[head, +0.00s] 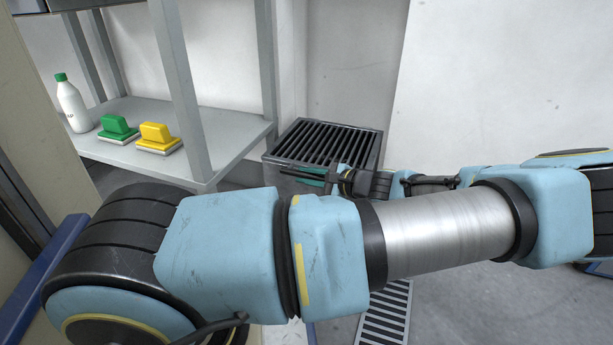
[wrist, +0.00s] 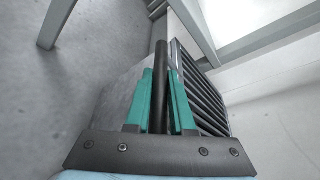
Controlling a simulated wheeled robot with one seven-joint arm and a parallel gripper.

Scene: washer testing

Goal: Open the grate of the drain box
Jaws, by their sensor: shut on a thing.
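The drain box (head: 273,178) is a grey metal box standing on the floor beside the shelf. Its dark slatted grate (head: 325,143) lies flat over the top in the head view. My gripper (head: 322,176) is at the box's near upper edge, partly hidden by my own arm. In the wrist view, the teal fingers of my gripper (wrist: 162,100) are shut on a dark bar along the edge of the grate (wrist: 205,100). The side wall of the box (wrist: 118,98) shows left of the fingers.
A grey shelf unit (head: 230,135) stands close left of the box, with a white bottle (head: 72,106), a green brush (head: 118,129) and a yellow brush (head: 158,138) on its lower board. White walls stand behind. A floor drain grating (head: 385,318) lies in front.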

